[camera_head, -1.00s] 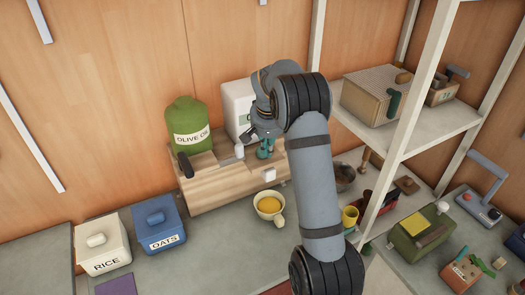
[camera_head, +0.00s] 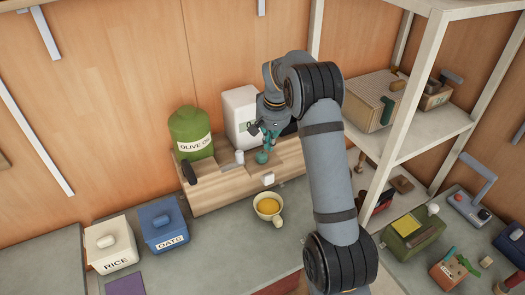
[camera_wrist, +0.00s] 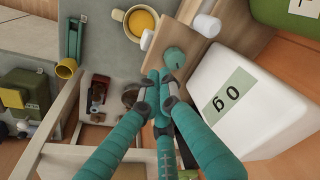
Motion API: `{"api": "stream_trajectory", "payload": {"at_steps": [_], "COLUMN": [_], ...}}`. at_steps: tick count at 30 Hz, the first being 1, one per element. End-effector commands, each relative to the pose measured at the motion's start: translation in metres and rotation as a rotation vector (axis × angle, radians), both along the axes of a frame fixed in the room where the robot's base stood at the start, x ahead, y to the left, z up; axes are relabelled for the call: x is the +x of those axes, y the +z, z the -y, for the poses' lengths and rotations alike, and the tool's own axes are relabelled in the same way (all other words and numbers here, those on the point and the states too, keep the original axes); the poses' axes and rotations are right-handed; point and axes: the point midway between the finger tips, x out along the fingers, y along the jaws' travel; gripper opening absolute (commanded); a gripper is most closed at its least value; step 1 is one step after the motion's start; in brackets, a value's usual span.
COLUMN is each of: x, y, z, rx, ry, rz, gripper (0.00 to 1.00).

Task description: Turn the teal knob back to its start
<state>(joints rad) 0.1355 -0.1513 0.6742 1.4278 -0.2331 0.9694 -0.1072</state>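The teal knob (camera_head: 262,157) sits on the wooden block (camera_head: 225,185), near the block's right part. It also shows in the wrist view as a round teal top (camera_wrist: 174,59) with a small mark on it. My gripper (camera_head: 268,137) has teal fingers and is just above and behind the knob in the head view. In the wrist view the fingertips (camera_wrist: 159,75) come close together just below the knob's round top. They look apart from the knob in the head view, but contact is hard to judge. Whether the fingers are fully closed is unclear.
A white box (camera_head: 240,108) with a green label stands close behind the gripper. A green olive oil jar (camera_head: 188,125) stands on the block's left. A yellow-filled cup (camera_head: 268,205) is in front. The shelf post (camera_head: 412,115) is to the right.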

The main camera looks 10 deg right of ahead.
Motion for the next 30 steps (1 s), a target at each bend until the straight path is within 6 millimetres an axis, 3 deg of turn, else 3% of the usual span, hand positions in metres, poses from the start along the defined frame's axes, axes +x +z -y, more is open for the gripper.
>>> {"api": "stream_trajectory", "payload": {"at_steps": [3, 9, 17, 30], "x": [0.004, 0.009, 0.009, 0.009], "y": [-0.005, -0.005, -0.022, -0.073], "z": [-0.013, -0.016, -0.016, -0.016], "rx": [-0.003, -0.041, -0.049, -0.05], "ry": [0.183, 0.385, 0.42, 0.418], "rz": [0.022, 0.049, 0.051, 0.053], "gripper": [0.0, 0.0, 0.0, 0.0]}}
